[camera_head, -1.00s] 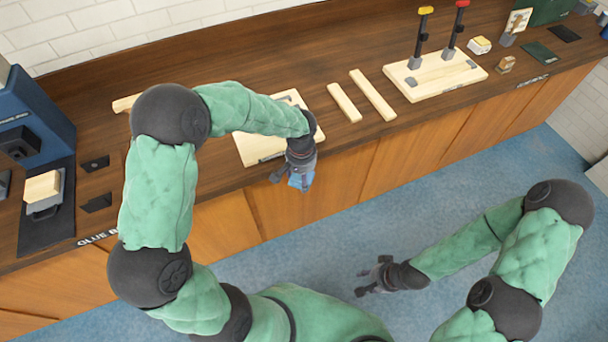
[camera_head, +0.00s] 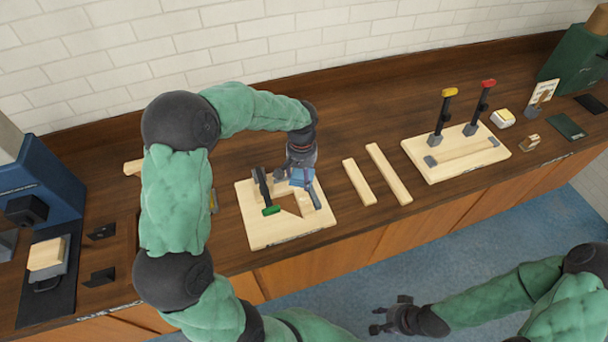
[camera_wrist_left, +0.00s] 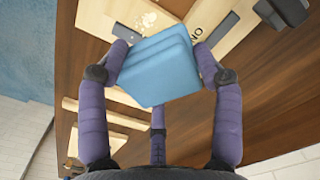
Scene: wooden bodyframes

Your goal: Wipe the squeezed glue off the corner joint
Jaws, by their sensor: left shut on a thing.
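My left gripper (camera_head: 299,174) is shut on a blue block-like sponge or folded cloth (camera_head: 301,181), over the right part of a pale wooden board (camera_head: 262,238). In the left wrist view the blue block (camera_wrist_left: 158,68) sits between my fingers. Just beyond it a whitish irregular patch (camera_wrist_left: 148,20), which looks like glue, lies on pale wood. I cannot tell whether the block touches the wood. Wood strips (camera_head: 290,204) and a dark clamp with a green handle (camera_head: 270,210) are on the board; my gripper hides part of the joint. My right gripper (camera_head: 388,318) is open and empty, in front of the counter.
Two loose wood strips (camera_head: 389,174) lie right of the board. Further right a second board (camera_head: 468,167) has upright clamps with yellow (camera_head: 450,92) and red tops. A blue machine (camera_head: 50,190) stands at the left. Bare counter lies between the boards and the wall.

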